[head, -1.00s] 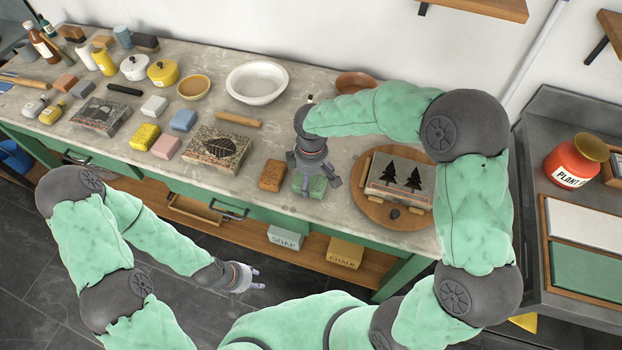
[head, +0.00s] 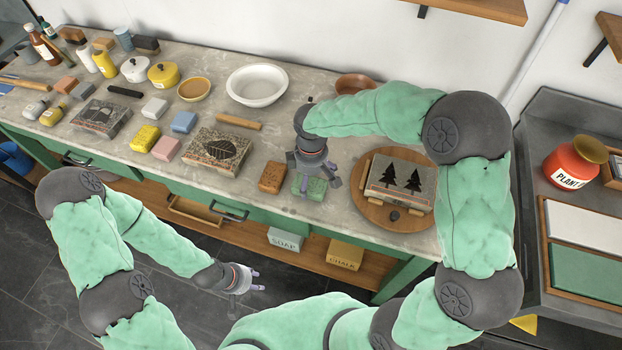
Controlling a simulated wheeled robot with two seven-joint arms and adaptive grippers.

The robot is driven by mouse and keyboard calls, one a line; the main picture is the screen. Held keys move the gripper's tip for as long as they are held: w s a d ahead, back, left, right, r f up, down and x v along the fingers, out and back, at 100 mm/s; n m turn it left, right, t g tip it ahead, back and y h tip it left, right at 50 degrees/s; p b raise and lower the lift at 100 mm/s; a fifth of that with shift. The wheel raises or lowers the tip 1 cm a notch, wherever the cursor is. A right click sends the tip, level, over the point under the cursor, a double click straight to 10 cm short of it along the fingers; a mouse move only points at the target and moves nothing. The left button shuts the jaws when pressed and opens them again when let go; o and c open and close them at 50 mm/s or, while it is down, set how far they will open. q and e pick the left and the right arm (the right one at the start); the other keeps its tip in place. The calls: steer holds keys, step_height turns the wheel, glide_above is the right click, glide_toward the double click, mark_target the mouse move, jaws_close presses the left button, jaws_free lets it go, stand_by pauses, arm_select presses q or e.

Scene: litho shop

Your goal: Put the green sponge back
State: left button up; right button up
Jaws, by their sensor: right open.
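The green sponge (head: 313,189) lies on the worktop near its front edge, just right of a brown-orange block (head: 272,177). My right gripper (head: 313,180) is right above the green sponge, pointing down with its fingers spread and open. It partly hides the sponge, and I cannot tell whether the fingers touch it. My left gripper (head: 256,281) hangs low in front of the table, over the floor, away from the sponge. Its fingers look apart, with nothing between them.
A round wooden board (head: 366,213) with a tree-printed stone stands right of the sponge. A leaf-printed stone (head: 216,152), pink sponge (head: 166,148), yellow sponge (head: 145,138) and blue sponge (head: 184,122) lie left. A white bowl (head: 257,100) stands behind. The shelf below holds soap and chalk boxes.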

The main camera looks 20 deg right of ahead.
mark_target(310, 180)
step_height(310, 180, up, 11)
steer(key=p, duration=0.3)
steer(key=shift+r, duration=0.15)
